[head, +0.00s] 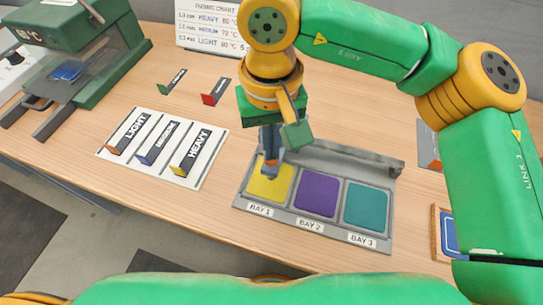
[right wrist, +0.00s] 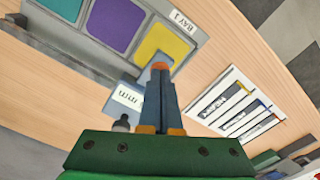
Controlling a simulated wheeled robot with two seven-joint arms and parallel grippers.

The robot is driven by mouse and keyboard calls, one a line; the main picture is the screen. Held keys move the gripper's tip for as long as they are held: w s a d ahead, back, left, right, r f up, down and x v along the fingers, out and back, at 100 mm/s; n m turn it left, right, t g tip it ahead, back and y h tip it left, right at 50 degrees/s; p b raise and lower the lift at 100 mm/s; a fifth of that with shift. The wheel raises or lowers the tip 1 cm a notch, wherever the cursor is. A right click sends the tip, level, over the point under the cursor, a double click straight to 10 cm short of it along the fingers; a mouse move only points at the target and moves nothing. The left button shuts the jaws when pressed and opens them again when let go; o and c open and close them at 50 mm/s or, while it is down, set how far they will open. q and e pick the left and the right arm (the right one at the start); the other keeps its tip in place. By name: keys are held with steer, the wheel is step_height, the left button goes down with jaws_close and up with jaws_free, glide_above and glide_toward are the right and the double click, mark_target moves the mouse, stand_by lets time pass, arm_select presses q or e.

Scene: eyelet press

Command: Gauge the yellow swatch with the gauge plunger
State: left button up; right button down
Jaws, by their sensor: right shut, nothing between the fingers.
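The yellow swatch (head: 262,188) lies flat in bay 1, the left bay of a grey tray (head: 278,222). It also shows in the right wrist view (right wrist: 170,42). My right gripper (head: 267,162) points down over the swatch's far part, its fingers shut and empty; whether the tips touch anything is unclear. A blue-grey block with an "mm" label (right wrist: 126,97), apparently the gauge, stands beside my fingers in the right wrist view. My fingers partly hide it, and I cannot make out its plunger. My left gripper is not in view.
A purple swatch (head: 317,194) and a teal swatch (head: 366,208) fill bays 2 and 3. A white board with LIGHT, MEDIUM and HEAVY labels (head: 205,168) lies left. A green press (head: 118,55) stands at far left. A wooden-edged tray (head: 435,232) is at right.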

step_height(320, 180, up, 6)
steer(key=p, duration=0.5)
steer(key=shift+r, duration=0.2)
steer(key=shift+f, duration=0.1)
